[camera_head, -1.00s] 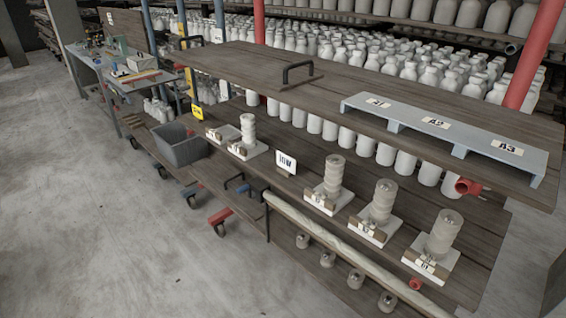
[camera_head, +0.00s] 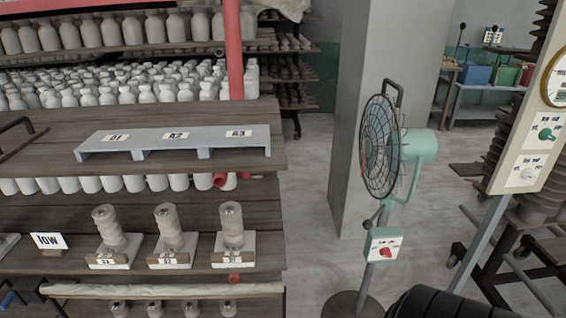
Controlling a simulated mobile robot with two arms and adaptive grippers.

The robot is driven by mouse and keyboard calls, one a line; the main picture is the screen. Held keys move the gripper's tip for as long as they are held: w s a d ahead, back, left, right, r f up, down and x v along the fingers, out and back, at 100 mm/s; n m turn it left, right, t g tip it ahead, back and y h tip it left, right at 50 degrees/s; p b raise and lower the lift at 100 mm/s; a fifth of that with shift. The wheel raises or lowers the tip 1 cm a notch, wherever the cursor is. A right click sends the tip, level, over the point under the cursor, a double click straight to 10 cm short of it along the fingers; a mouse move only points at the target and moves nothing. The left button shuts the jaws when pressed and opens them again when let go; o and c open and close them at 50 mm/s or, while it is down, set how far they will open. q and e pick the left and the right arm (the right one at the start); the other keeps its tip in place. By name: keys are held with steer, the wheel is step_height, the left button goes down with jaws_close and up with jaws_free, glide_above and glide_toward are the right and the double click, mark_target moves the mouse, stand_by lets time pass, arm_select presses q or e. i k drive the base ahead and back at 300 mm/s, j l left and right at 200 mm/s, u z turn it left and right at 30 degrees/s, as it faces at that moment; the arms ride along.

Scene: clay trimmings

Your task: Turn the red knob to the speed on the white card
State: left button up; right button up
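The red knob (camera_head: 386,251) sits on a pale control box (camera_head: 383,245) on the post of a standing fan (camera_head: 381,146). The box has small marks around the knob; they are too small to read, so I cannot tell its setting. A white card (camera_head: 48,241) stands on the lower shelf at the left, with dark lettering that looks like "low".
A wooden shelf (camera_head: 225,186) with insulators stands left of the fan. A grey pillar (camera_head: 350,190) is behind the fan. Some floor (camera_head: 312,230) is clear between shelf and fan.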

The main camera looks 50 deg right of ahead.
mark_target(384, 252)
steer(key=l+z, duration=0.1)
steer(key=z, duration=0.25)
steer(key=l+z, duration=0.15)
steer(key=z, duration=0.25)
steer(key=k+l+z, duration=0.1)
steer(key=z, duration=0.25)
